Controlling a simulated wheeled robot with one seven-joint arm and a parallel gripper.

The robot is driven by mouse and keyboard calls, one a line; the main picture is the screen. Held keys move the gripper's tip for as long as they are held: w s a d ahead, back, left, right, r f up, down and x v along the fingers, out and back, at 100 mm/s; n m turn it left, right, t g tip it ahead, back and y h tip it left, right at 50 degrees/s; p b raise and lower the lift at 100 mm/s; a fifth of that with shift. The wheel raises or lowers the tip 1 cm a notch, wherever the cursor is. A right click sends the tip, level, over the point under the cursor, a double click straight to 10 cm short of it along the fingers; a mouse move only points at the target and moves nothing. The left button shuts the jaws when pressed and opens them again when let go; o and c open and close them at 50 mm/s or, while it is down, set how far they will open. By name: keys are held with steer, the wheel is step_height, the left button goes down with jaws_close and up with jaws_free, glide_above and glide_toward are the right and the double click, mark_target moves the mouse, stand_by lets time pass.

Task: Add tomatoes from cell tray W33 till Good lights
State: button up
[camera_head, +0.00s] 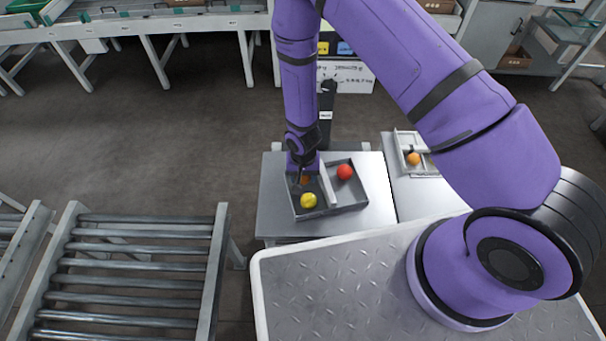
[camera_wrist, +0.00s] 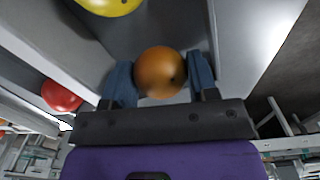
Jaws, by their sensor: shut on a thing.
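My gripper (camera_wrist: 161,78) is shut on an orange tomato (camera_wrist: 160,70), with one blue finger pad on each side. In the head view my gripper (camera_head: 303,182) points down at the grey two-part tray (camera_head: 330,211), at its left compartment. A yellow tomato (camera_head: 309,200) lies in that compartment, nearer the front. A red tomato (camera_head: 344,172) lies across the pale divider (camera_head: 327,188), in the right compartment. Whether the held tomato touches the tray floor is unclear. I cannot read W33 on any tray. My arm partly hides the display behind; its yellow (camera_head: 323,48) and blue (camera_head: 345,48) panels show.
A smaller pale tray (camera_head: 401,143) with another orange tomato (camera_head: 413,158) stands on the metal table to the right. A dark post (camera_head: 326,101) with a small label rises behind the two-part tray. A roller conveyor (camera_head: 130,265) stands at the left front. Floor behind is clear.

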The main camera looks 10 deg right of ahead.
steer(key=shift+f, duration=0.45)
steer(key=o, duration=0.8)
steer(key=c, duration=0.3)
steer(key=shift+c, duration=0.2)
steer(key=shift+r, duration=0.1)
steer(key=shift+r, duration=3.45)
steer(key=shift+r, duration=0.1)
